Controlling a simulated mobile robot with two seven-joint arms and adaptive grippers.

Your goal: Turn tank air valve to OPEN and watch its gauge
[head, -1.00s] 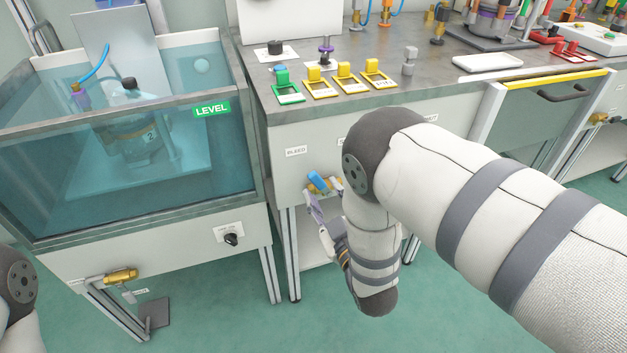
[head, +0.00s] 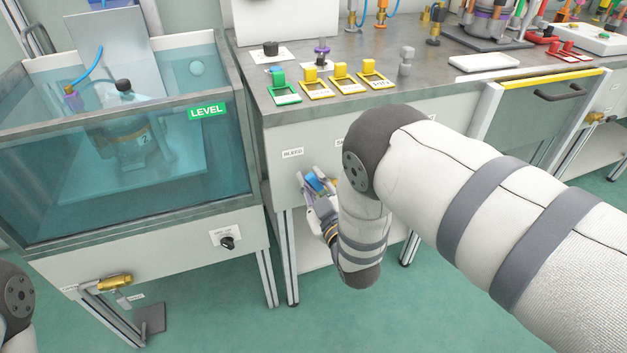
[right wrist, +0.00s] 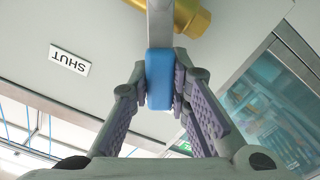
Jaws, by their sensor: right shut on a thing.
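A valve with a blue lever handle (head: 314,184) is on the front of the workbench, below the BLEED label. My right gripper (head: 310,189) is at this handle, its arm partly covering the valve. In the right wrist view the gripper (right wrist: 162,92) is shut on the blue handle (right wrist: 159,66), one finger on each side. A grey stem leads from the handle to a brass valve body (right wrist: 190,14). A SHUT label (right wrist: 70,60) appears upside down beside it. I cannot make out a gauge. My left gripper is out of view.
A water tank (head: 120,226) with a LEVEL label stands at left, with a black knob (head: 228,242) and another brass valve (head: 114,282) below. The workbench top (head: 300,107) carries coloured frames and a white tray (head: 486,63). Green floor is clear in front.

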